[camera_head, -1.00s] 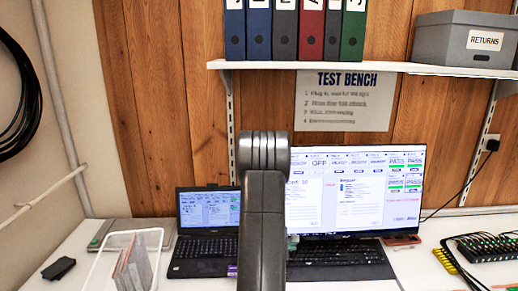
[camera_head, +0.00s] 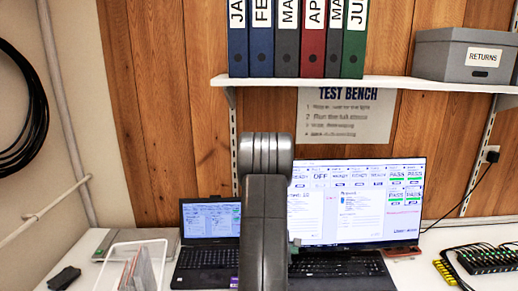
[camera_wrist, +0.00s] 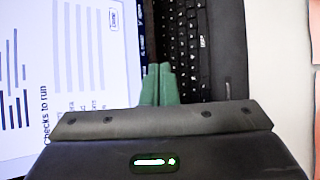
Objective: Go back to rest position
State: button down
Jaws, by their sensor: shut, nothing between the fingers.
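My gripper (camera_wrist: 159,84) shows in the wrist view with its two green fingers together and nothing between them. In that view the fingers lie over the border between a bright screen (camera_wrist: 60,60) and a black keyboard (camera_wrist: 190,50). In the head view my arm stands upright in the middle and hides part of the bench, and the gripper itself is mostly hidden behind it. The monitor (camera_head: 350,205) and its keyboard (camera_head: 340,270) are behind and to the right of my arm.
A laptop (camera_head: 207,222) stands left of my arm. A shelf (camera_head: 400,84) carries binders and a grey RETURNS box (camera_head: 465,56).

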jog(key=f, duration=0.2)
jog(key=w+f+b, duration=0.1)
jog(key=f, duration=0.2)
jog(key=shift+d+f+b, duration=0.1)
jog(key=shift+f+b, duration=0.1)
jog(key=shift+b, duration=0.1)
jog(key=shift+w+f+b, duration=0.1)
jog(key=shift+w+b, duration=0.05)
jog(key=shift+b, duration=1.25)
jog(key=shift+b, duration=1.25)
jog(key=shift+s+r+p, duration=0.2)
jog(key=shift+r+p, duration=0.45)
jog(key=shift+p, duration=0.35)
jog(key=shift+w+p, duration=0.15)
jog(key=shift+p, duration=1.2)
jog(key=shift+f+p, duration=0.15)
jog(key=shift+p, duration=0.65)
